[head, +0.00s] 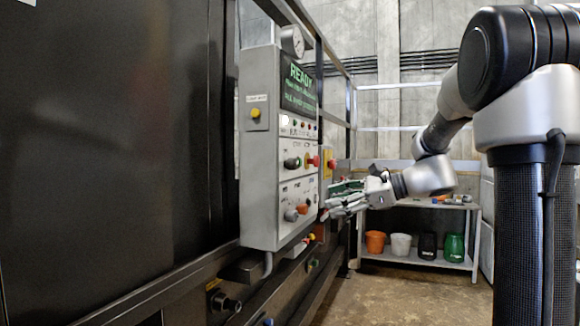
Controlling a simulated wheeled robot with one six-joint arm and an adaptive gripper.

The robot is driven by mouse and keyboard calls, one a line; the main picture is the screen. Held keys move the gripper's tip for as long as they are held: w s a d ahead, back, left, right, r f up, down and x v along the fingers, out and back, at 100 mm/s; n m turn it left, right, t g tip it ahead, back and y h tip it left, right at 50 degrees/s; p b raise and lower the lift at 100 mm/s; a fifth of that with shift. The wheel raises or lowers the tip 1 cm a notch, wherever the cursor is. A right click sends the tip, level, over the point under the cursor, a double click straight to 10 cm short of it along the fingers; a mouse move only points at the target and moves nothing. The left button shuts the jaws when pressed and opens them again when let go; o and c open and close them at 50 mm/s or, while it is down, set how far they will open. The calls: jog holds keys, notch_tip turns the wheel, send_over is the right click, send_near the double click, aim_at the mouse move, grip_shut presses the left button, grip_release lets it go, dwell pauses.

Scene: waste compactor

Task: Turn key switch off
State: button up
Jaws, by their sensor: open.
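The grey control box (260,160) stands on the dark machine wall, left of centre. Its front carries a lit screen reading READY (300,88). Below are a dark green-tipped knob (292,163), a red button (312,161), a grey knob (291,215) and an orange knob (303,208). I cannot tell for sure which of these is the key switch; no key shows clearly. My gripper (328,210) is open and empty, just right of the lower controls, its fingers pointing left at the panel. Contact with a knob cannot be made out.
A yellow button (255,113) is on the box's side, and a gauge (292,41) sits on top. A yellow plate with a red button (330,164) is behind. A shelf (425,259) with orange, white, black and green buckets stands at the back. The floor before it is clear.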

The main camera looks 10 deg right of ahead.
aim_at(296, 165)
notch_tip(296, 165, up, 9)
jog(key=w+a+m+t+y, duration=0.2)
jog(key=a+m+y, duration=0.1)
jog(key=shift+m, duration=0.8)
jog(key=x, duration=0.7)
jog(key=shift+w+a+f, duration=0.25)
jog(key=shift+f, duration=0.05)
jog(key=shift+c, duration=0.2)
jog(key=c, duration=1)
